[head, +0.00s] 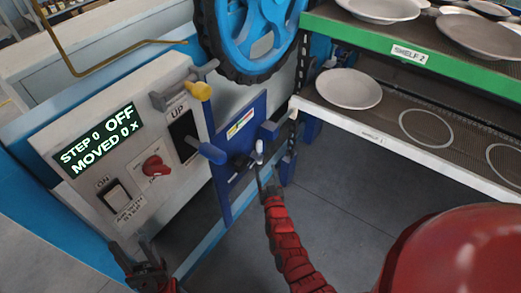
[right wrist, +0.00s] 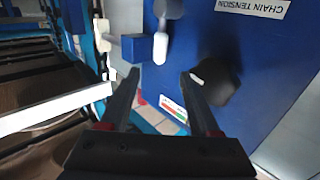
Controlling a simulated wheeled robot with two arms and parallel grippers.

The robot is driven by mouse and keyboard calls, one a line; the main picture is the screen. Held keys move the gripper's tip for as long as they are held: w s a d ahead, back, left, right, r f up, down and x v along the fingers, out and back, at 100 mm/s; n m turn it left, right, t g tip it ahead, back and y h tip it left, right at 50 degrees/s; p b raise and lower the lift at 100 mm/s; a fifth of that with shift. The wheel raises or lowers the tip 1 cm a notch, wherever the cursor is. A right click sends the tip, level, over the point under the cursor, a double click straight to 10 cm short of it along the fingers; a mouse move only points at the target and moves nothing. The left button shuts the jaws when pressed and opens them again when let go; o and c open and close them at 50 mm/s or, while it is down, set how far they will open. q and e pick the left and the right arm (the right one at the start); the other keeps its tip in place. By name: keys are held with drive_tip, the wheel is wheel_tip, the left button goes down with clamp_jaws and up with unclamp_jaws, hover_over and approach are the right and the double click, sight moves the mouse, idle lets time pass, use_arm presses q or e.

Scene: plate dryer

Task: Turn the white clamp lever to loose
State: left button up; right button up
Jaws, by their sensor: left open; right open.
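The white clamp lever (head: 259,146) is a small white-tipped handle beside the blue panel of the machine in the head view. In the right wrist view the white lever (right wrist: 160,47) hangs from a dark pivot against the blue chain tension plate (right wrist: 205,50). My right gripper (head: 262,182) is just below the lever in the head view. In the right wrist view its open fingers (right wrist: 160,77) point at the plate, with the lever beyond the tips and nothing visible between them. My left gripper (head: 145,268) is low at the left, dark and partly cut off.
A control panel (head: 110,185) reads "STEP 0 OFF MOVED 0 X" and carries a red knob (head: 155,166). Racks with plates (head: 349,89) stand at the right. A dark round knob (right wrist: 215,80) is right of the lever.

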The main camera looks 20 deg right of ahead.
sight(260, 148)
drive_tip(key=w, duration=0.3)
drive_tip(key=w+b, duration=0.1)
drive_tip(key=w, duration=0.2)
drive_tip(key=w+d+b, duration=0.1)
drive_tip(key=w, duration=0.2)
drive_tip(key=shift+w+f, duration=0.1)
drive_tip(key=shift+f, duration=0.05)
drive_tip(key=shift+w+d+b, duration=0.2)
drive_tip(key=shift+w+b, duration=0.15)
drive_tip(key=shift+w, duration=0.5)
clamp_jaws()
idle(0.4)
